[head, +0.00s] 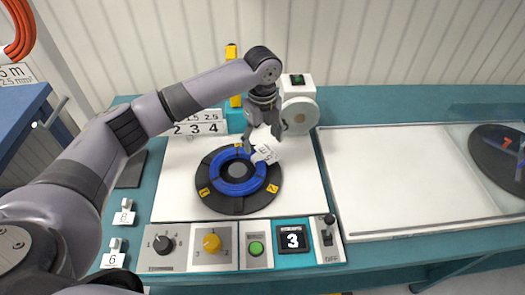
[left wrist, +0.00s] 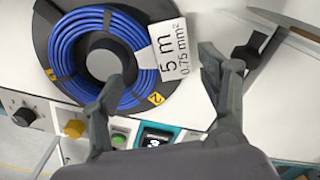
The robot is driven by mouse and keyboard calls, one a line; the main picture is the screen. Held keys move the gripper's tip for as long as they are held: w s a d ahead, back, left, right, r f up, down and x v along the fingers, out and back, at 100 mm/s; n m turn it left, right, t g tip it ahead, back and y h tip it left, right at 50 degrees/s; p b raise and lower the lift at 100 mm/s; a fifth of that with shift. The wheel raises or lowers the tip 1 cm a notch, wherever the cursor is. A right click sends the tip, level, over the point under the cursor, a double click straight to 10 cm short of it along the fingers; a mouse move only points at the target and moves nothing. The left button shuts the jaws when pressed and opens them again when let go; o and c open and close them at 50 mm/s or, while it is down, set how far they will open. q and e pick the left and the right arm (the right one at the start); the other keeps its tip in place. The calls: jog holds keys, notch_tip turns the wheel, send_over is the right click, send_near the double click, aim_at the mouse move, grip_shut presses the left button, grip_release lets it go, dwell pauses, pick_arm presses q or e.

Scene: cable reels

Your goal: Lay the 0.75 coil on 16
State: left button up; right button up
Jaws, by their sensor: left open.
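The 0.75 coil is a blue ring of cable (head: 224,184) lying flat on a black round turntable (head: 218,206). In the left wrist view the coil (left wrist: 69,45) carries a white tag (left wrist: 172,50) reading 5 m, 0.75 mm². My left gripper (head: 262,136) is above the coil's back right side, near the tag. In the left wrist view its open fingers (left wrist: 162,78) stand apart, one over the coil's edge and one right of the tag. Whether they touch the coil is unclear. I cannot read a 16 anywhere. My right gripper is not in view.
A control strip with knobs (head: 211,242), a green button (head: 256,248) and a display (head: 293,239) showing 3 runs along the front. A white machine (head: 299,107) stands behind. Number cards (head: 200,128) stand at the back left.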

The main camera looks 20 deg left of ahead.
aim_at(263, 155)
pick_arm(q)
jog(key=shift+f, duration=3.1)
jog(key=shift+c, duration=0.6)
grip_shut()
jog(key=shift+r+p, duration=0.1)
jog(key=shift+p, duration=0.2)
jog(key=shift+w+d+r+p, duration=0.1)
jog(key=shift+r+p, duration=0.6)
jog(key=shift+p, duration=0.15)
jog(key=shift+f+p, duration=0.2)
jog(key=shift+p, duration=0.15)
